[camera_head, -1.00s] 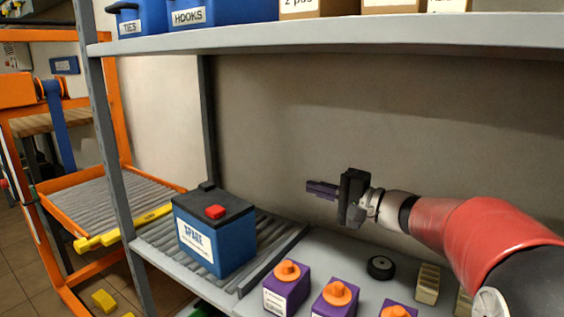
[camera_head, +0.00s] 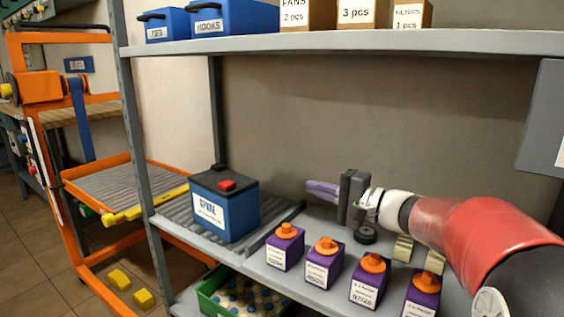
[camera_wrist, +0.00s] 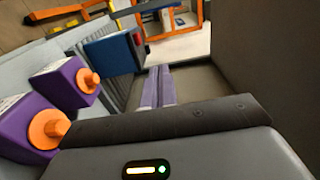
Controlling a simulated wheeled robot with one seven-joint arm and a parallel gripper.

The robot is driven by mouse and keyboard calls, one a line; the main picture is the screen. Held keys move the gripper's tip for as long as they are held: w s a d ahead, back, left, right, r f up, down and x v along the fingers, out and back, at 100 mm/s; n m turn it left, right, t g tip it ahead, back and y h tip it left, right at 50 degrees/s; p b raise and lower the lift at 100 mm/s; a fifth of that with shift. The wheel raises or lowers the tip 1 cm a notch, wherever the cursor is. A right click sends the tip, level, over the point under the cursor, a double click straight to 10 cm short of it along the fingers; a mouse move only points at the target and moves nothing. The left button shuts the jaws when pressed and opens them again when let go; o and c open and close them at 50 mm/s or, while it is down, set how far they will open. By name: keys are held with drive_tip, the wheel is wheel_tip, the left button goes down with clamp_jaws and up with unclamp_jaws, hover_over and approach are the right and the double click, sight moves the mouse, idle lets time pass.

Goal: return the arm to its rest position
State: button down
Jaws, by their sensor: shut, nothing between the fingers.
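My arm reaches in from the right in the head view, over the grey shelf, with a red and white forearm. My gripper (camera_head: 322,189) is shut and empty, its purple fingers pointing left. The closed fingers also show in the wrist view (camera_wrist: 158,88), pointing toward the battery side of the shelf. The gripper is in the air between the shelf board and the back wall. A blue battery with a dark top and red cap (camera_head: 226,208) stands on the roller section to its left, apart from the fingers.
Several purple bottles with orange caps (camera_head: 324,262) line the shelf front. A black wheel (camera_head: 366,236) and beige blocks (camera_head: 403,248) lie below my wrist. The upper shelf (camera_head: 350,43) carries blue bins and boxes. An orange roller cart (camera_head: 130,190) stands left; a green crate (camera_head: 208,300) sits underneath.

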drive_tip(key=s+a+f+n+g+h+b, duration=0.1)
drive_tip(key=s+f+n+g+h, duration=0.15)
drive_tip(key=s+f, duration=0.45)
drive_tip(key=s+a+f+n+g+h, duration=0.2)
drive_tip(key=s+f+g+h, duration=0.15)
drive_tip(key=s, duration=0.75)
drive_tip(key=s+d+f+n+t+h+b, duration=0.1)
drive_tip(key=s+d+f+n+h, duration=0.1)
drive_tip(key=s+d+f+h, duration=0.5)
drive_tip(key=s+d+h, duration=0.1)
drive_tip(key=s+d, duration=0.2)
drive_tip(key=s, duration=0.1)
drive_tip(key=shift+d+f+h, duration=0.15)
drive_tip(key=shift+d+h, duration=0.05)
drive_tip(key=shift+h, duration=0.2)
drive_tip(key=shift+s+n, duration=0.1)
drive_tip(key=shift+n, duration=0.15)
